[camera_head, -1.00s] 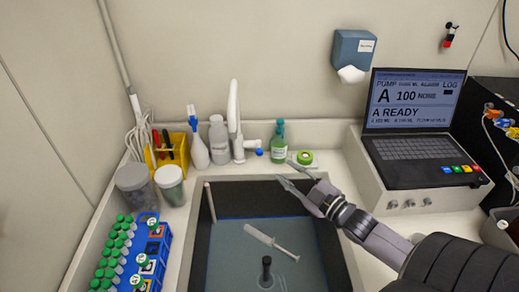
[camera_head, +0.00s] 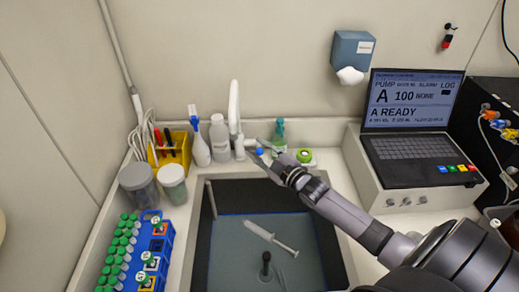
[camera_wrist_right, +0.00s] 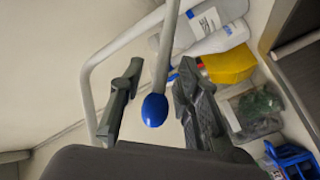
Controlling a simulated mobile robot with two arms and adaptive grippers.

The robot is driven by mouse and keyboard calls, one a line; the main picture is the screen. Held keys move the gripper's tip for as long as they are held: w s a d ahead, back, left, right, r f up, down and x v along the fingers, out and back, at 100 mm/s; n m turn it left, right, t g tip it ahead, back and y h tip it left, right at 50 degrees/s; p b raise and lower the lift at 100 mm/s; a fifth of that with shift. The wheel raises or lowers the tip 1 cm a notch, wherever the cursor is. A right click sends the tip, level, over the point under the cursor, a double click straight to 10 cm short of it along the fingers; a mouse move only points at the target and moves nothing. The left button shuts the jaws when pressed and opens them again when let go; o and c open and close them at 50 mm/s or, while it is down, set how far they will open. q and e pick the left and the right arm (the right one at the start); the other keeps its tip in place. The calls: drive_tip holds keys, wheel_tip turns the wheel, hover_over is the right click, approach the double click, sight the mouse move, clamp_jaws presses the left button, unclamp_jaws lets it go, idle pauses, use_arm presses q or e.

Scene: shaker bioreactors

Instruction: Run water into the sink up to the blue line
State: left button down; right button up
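The white tap (camera_head: 234,108) stands behind the sink (camera_head: 330,184). Its lever ends in a blue knob (camera_head: 259,152), which also shows in the right wrist view (camera_wrist_right: 154,110). My right gripper (camera_head: 264,153) is open at the knob. In the wrist view its fingers (camera_wrist_right: 160,68) lie on either side of the lever, with gaps showing. The sink holds grey-blue water (camera_head: 235,262), its edge close to the blue line (camera_head: 318,216) on the walls; I cannot tell the exact level. I make out no clear stream from the tap. My left gripper is not in view.
A syringe (camera_head: 270,238) and a dark upright piece (camera_head: 266,265) are in the sink. Bottles (camera_head: 218,138), a yellow holder (camera_head: 172,150) and tape (camera_head: 304,156) crowd the back ledge. Jars (camera_head: 173,185) and a blue tube rack (camera_head: 157,248) stand left, a laptop (camera_head: 415,150) right.

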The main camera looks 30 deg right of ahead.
clamp_jaws()
idle(0.3)
drive_tip(key=shift+r, duration=0.1)
idle(0.4)
